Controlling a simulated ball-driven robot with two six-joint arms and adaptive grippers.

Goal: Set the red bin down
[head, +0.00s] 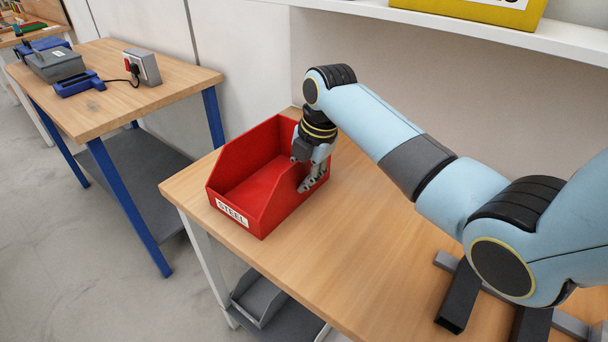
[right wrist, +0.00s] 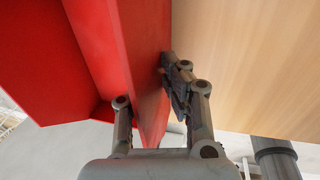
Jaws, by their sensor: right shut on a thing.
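The red bin (head: 240,178) has a sloped open front with a white "STEEL" label (head: 232,212). In the head view it is upright at the left end of the wooden table (head: 330,250); whether its base touches the tabletop I cannot tell. My right gripper (head: 312,180) is shut on the bin's right side wall. In the right wrist view my right gripper (right wrist: 150,110) has one finger on each side of the red bin's wall (right wrist: 140,65). The bin looks empty in the part I can see. My left gripper is not in view.
A second wooden table (head: 110,100) at left holds a blue and grey device (head: 55,65) and a grey box with a cable (head: 143,67). A white shelf (head: 480,30) with a yellow bin (head: 480,8) is above. A grey bin (head: 262,295) sits below the near table.

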